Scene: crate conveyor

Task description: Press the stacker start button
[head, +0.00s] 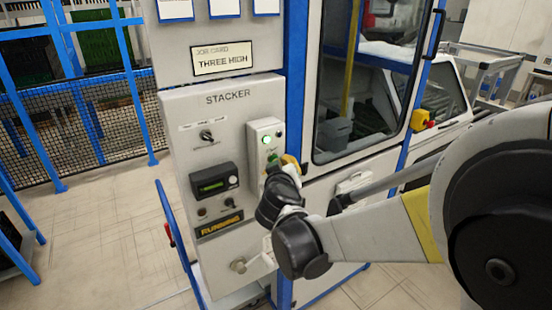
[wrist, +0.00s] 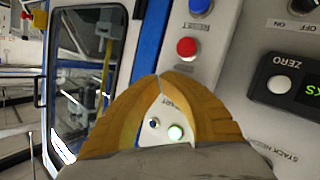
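The stacker panel (head: 222,100) is a grey cabinet front with a narrow pale button box (head: 258,130) on its right side. My gripper (head: 283,160) is at the lower part of that box. In the wrist view its two yellow fingers (wrist: 160,76) meet at the tips, with nothing seen between them. A label that seems to read START (wrist: 167,103) shows behind the fingers. A bit of green (head: 271,158) shows beside my gripper in the head view. The start button is mostly or wholly hidden by the fingertips. I cannot tell whether they touch it.
A lit green lamp (wrist: 175,132) shows between the fingers. A red button (wrist: 187,47) and blue button (wrist: 200,6) are beyond the tips. A RUNNING sign (head: 219,224) and THREE HIGH card (head: 224,60) are on the cabinet. A windowed door (head: 365,90) stands right.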

